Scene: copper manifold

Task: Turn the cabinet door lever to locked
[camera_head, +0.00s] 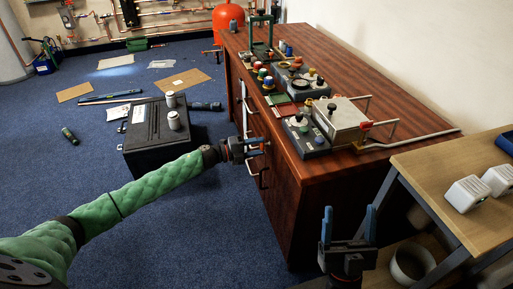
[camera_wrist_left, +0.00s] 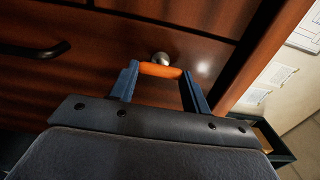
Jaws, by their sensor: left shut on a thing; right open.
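The wooden cabinet (camera_head: 285,190) stands right of centre in the head view. Its door lever shows in the left wrist view as an orange handle (camera_wrist_left: 160,70) with a round silver pivot (camera_wrist_left: 161,58) behind it. The handle lies nearly horizontal in that view, between the blue fingers of my left gripper (camera_wrist_left: 159,84), which is shut on it. In the head view my left gripper (camera_head: 256,146) is at the cabinet's left face, and most of the lever is hidden there. My right gripper (camera_head: 348,224) is open and empty, in front of the cabinet's near end.
Control boxes (camera_head: 333,118) and pipes sit on the cabinet top. A black case (camera_head: 150,140) stands on the floor left of the cabinet. A light wooden table (camera_head: 440,170) is at the right.

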